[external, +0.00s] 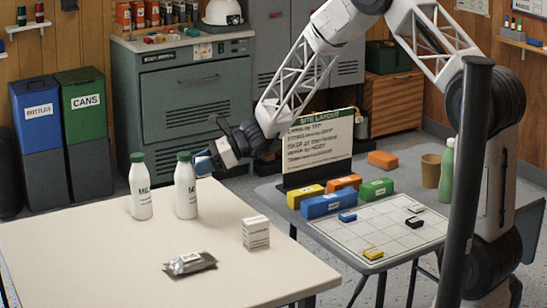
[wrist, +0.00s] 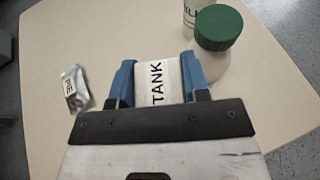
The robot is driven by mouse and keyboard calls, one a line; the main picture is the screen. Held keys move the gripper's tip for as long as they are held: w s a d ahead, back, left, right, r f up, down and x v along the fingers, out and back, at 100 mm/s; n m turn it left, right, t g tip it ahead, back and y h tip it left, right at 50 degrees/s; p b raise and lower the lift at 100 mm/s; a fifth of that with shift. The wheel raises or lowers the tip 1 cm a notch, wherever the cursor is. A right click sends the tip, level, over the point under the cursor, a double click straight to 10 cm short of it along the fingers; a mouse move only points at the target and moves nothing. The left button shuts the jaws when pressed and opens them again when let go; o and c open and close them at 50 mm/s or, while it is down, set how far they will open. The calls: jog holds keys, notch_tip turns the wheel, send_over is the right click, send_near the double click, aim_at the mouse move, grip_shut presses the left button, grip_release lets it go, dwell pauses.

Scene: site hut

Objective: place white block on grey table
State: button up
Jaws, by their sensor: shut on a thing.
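The white block (wrist: 171,84), labelled TANK, sits between the blue fingers of my gripper (wrist: 160,78) in the wrist view. In the external view my gripper (external: 204,163) is beside the cap of the right-hand white bottle, by the far side of the cream table; the block is not clearly seen there. The grey table (external: 272,192) stands at the right. It carries a gridded white sheet (external: 372,231) with small blue, yellow and dark blocks on it. Larger blue (external: 328,205), yellow (external: 305,196), orange (external: 343,182) and green (external: 376,188) blocks line the sheet's back edge.
Two white bottles with green caps (external: 186,186) (external: 140,187) stand on the cream table (external: 90,255), with a white carton (external: 256,232) and a foil packet (external: 190,263). A layout sign (external: 318,145), brown cup (external: 431,170) and green bottle (external: 446,172) stand on the grey table.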

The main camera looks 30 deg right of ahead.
jog(key=w+d+r+m+t+h, duration=0.2)
jog(key=d+r+m+t+h, duration=0.1)
jog(key=d, duration=0.8)
jog(key=w+d+r+m+t+h, duration=0.2)
jog(key=d+r+m+h, duration=0.3)
jog(key=d+r, duration=0.3)
jog(key=w+d+r+m+t+h, duration=0.3)
jog(key=d+r+m+t+h, duration=0.1)
jog(key=d, duration=1.1)
jog(key=shift+d+r+m+h, duration=0.4)
jog(key=shift+r+m, duration=0.35)
jog(key=shift+m, duration=0.35)
jog(key=shift+d, duration=0.1)
jog(key=s+d+f+n+y, duration=0.1)
jog(key=s+d+f, duration=0.5)
jog(key=s+f, duration=0.15)
jog(key=s+f+n+y, duration=0.1)
jog(key=s+f, duration=0.4)
jog(key=s, duration=0.4)
jog(key=s+d+f+n+y, duration=0.1)
jog(key=s+f, duration=0.4)
jog(key=s, duration=0.5)
jog(key=s+f+n+g+y, duration=0.1)
jog(key=s+f+y, duration=0.1)
jog(key=s+f, duration=0.3)
jog(key=s, duration=0.4)
jog(key=shift+s+d+f+n, duration=0.25)
jog(key=shift+d+n, duration=0.05)
jog(key=shift+f, duration=0.1)
